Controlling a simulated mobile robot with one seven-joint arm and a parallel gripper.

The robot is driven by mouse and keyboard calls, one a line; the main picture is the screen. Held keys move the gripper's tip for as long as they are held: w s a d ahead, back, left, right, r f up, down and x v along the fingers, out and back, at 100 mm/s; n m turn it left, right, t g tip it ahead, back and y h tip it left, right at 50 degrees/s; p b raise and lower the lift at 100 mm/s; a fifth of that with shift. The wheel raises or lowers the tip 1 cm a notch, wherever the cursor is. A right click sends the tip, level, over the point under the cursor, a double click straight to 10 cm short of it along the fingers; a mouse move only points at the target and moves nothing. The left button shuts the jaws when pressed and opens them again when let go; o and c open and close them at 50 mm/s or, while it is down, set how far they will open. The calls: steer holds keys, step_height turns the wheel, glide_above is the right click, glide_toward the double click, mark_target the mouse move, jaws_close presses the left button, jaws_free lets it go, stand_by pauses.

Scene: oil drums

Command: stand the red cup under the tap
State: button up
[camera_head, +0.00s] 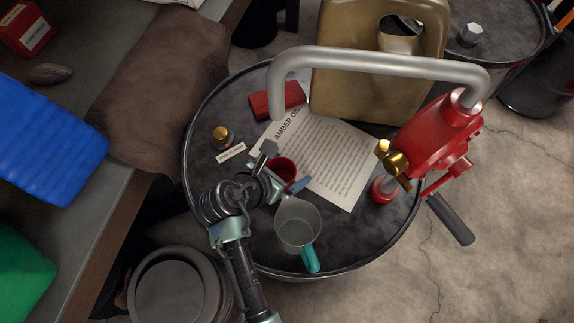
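The red cup (285,167) stands near the middle of the round dark drum top (345,245), partly hidden by my gripper. My gripper (283,168) reaches in from the lower left, with one finger on the upper left of the cup and the other on its lower right. I cannot tell whether the fingers press on it. The tap is a red hand pump (433,130) at the right of the drum, with a long silver spout (375,64). The spout runs left and bends down; its mouth is above the cup's position in the picture.
A clear measuring jug (298,225) with a teal handle stands just below the cup. A printed sheet (330,160), a red block (277,100), a small brass-topped jar (222,136) and a tan canister (350,85) are also on the drum. The drum's front right is bare.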

steer(key=shift+r, duration=0.2)
steer(key=v, duration=1.2)
steer(key=w+a+r+m+t+y, duration=0.2)
steer(key=w+r+m+t+y, duration=0.15)
steer(key=w+r+m, duration=0.55)
steer(key=w+r+m+t+y, duration=0.1)
steer(key=w+r+m+t, duration=0.2)
steer(key=r, duration=0.8)
steer(key=w+r+m+t+y, duration=0.1)
steer(key=w+r+m+t, duration=0.25)
steer(key=r, duration=0.75)
steer(key=s+d+r+m+t, duration=0.2)
steer(key=s+r+m+t, duration=0.1)
steer(key=r, duration=0.6)
steer(key=s+d+r+m+t, duration=0.2)
steer(key=s+r+m+t, duration=0.2)
steer(key=r, duration=0.5)
steer(key=s+d+r+m+t, duration=0.3)
steer(key=s+r+m, duration=0.2)
steer(key=r, duration=0.4)
steer(key=shift+r+t+p, duration=0.3)
steer(key=shift+p, duration=0.1)
steer(key=shift+m, duration=0.25)
